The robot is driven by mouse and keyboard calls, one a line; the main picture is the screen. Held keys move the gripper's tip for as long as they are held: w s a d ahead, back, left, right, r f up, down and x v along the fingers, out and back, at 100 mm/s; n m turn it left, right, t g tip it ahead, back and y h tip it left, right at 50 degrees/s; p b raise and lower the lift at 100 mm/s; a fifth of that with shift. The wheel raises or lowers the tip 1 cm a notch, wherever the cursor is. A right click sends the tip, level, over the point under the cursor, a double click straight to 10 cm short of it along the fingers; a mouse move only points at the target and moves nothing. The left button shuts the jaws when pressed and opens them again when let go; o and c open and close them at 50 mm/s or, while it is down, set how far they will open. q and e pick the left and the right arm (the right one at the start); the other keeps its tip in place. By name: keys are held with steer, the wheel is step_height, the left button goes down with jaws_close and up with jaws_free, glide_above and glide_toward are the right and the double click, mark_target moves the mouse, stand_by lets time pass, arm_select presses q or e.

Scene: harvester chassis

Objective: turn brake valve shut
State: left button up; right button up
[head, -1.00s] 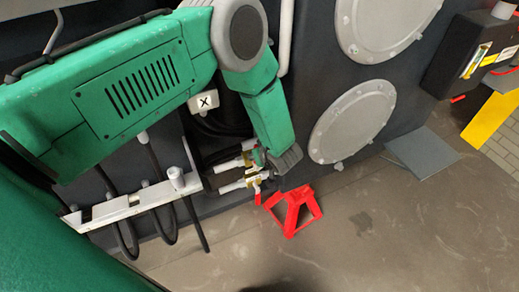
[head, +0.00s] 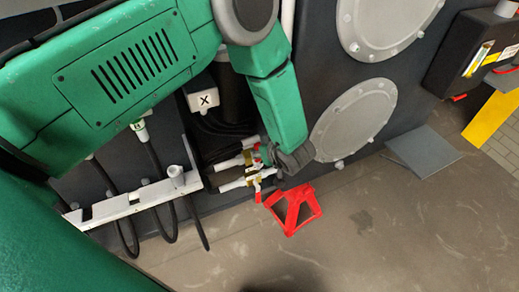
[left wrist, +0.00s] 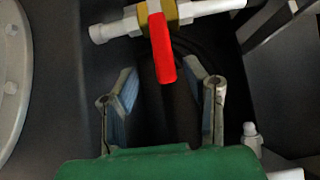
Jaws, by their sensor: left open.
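The brake valve has a brass body (left wrist: 172,14) on a white pipe, with a red lever (left wrist: 161,48) pointing towards my left gripper in the left wrist view. My left gripper (left wrist: 163,78) is open and empty; the lever's free end lies just ahead of and roughly between its fingertips, with no clear contact. In the head view two white pipe fittings with brass valves (head: 248,180) sit low on the dark chassis wall, and one red lever (head: 258,194) hangs down. My left gripper (head: 268,162) is beside them and partly hides them. My right gripper is not in view.
A white bracket (head: 130,203) with hanging black hoses is to the left. A white block marked X (head: 203,99) is above. Round grey covers (head: 352,122) are to the right.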

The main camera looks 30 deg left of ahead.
arm_select(q)
steer(key=v, duration=0.6)
steer(key=shift+r, duration=0.1)
steer(key=s+a+f+m+h+b, duration=0.25)
steer(key=s+f+m, duration=0.2)
steer(key=s, duration=0.25)
steer(key=s+a+f+m+h+b, duration=0.1)
steer(key=s+a+f+m+h, duration=0.15)
steer(key=s+f, duration=0.4)
steer(key=s+a+f+m+g+h+b, duration=0.1)
steer(key=s+m+g, duration=0.3)
steer(key=s, duration=1.2)
steer(key=shift+s+a+g+h, duration=0.4)
steer(key=shift+a+h, duration=0.05)
steer(key=shift+h, duration=0.15)
